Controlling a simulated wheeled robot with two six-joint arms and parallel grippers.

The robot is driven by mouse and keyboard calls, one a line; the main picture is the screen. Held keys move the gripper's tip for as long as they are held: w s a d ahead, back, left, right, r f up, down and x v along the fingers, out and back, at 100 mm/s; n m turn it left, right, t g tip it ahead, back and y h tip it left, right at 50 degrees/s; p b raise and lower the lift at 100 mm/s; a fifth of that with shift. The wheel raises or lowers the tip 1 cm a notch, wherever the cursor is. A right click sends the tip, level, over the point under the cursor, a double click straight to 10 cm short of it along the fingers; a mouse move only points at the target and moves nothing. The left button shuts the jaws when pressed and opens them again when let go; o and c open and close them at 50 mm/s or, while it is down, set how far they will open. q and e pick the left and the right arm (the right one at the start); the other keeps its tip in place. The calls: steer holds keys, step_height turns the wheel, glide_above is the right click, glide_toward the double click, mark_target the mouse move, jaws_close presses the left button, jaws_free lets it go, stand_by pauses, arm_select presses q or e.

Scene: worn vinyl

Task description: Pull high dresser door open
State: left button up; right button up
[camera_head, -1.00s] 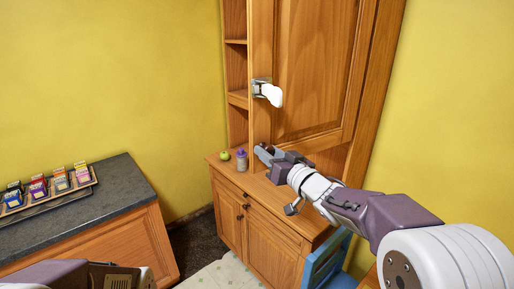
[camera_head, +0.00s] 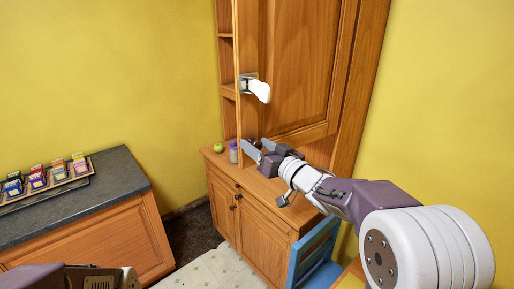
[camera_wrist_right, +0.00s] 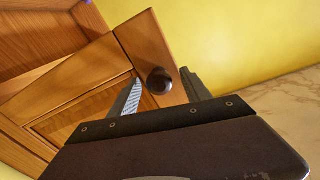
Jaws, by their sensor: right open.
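The high dresser door (camera_head: 302,70) is a wooden panelled door on the upper part of the tall cabinet. Whether it is slightly ajar I cannot tell. My right gripper (camera_head: 254,150) is at the door's lower left corner, above the counter. In the right wrist view, a dark round knob (camera_wrist_right: 159,81) on a wooden door corner shows between the spread fingers of my right gripper (camera_wrist_right: 160,90). The fingers are open, and contact with the knob is not visible. In the head view the gripper hides the knob. Only part of my left arm shows at the bottom left; its fingers are out of view.
A white handle-like piece (camera_head: 260,91) on a grey mount sticks out at the cabinet's left upright. A green fruit (camera_head: 219,148) and a purple-topped jar (camera_head: 234,152) stand on the counter. A blue chair (camera_head: 313,258) is below my right arm. A tray of small boxes (camera_head: 75,178) is at left.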

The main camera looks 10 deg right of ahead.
steer(key=shift+s+f, duration=0.1)
steer(key=shift+f, duration=0.05)
steer(key=shift+s+d+f, duration=0.1)
steer(key=shift+s+d, duration=0.1)
steer(key=shift+s, duration=0.1)
steer(key=b+v, duration=0.1)
steer(key=v, duration=0.7)
steer(key=shift+s, duration=0.15)
